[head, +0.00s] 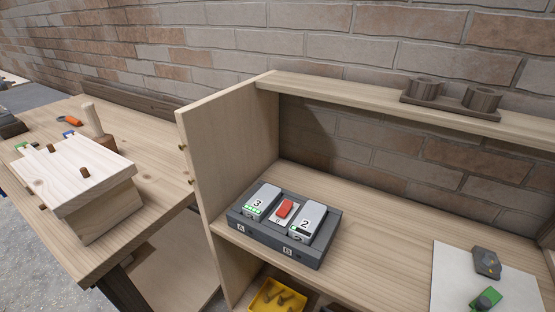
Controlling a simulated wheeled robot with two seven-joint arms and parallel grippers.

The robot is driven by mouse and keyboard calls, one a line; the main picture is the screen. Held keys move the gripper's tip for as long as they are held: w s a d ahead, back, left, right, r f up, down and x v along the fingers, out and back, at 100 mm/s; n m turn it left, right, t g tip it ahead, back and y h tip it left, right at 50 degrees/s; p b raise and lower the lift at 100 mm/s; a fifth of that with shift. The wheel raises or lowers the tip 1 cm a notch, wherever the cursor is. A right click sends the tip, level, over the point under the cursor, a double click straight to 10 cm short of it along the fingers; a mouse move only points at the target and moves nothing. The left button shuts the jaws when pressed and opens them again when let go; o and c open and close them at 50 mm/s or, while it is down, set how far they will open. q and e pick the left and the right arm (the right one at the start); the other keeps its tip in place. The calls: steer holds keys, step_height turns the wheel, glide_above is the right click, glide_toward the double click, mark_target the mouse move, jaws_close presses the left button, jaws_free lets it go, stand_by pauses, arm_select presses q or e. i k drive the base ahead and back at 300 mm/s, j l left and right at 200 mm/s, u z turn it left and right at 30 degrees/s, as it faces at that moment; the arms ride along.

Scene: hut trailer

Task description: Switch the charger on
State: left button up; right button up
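The charger (279,248) is a dark grey box on the wooden shelf, with bays marked A and B. A grey battery marked 3 (262,200) sits in the left bay, with green lights on its front. A grey battery marked 2 (308,222) sits in the right bay. A red rocker switch (285,208) is between them on a light plate. I cannot tell which way the switch is tipped. Neither of my grippers shows in the head view.
A wooden side panel (232,140) stands left of the charger. An upper shelf (340,96) with a dark two-cup holder (450,95) runs behind. A white sheet (455,270) with small parts lies right. A yellow bin (278,296) is below. A workbench (150,225) with a wooden box stands left.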

mark_target(286, 208)
steer(key=k+l+u, duration=0.15)
steer(key=l+u, duration=0.25)
steer(key=k+l+u, duration=0.2)
steer(key=l+u, duration=0.2)
steer(key=k+l+u, duration=0.25)
steer(key=l+u, duration=0.15)
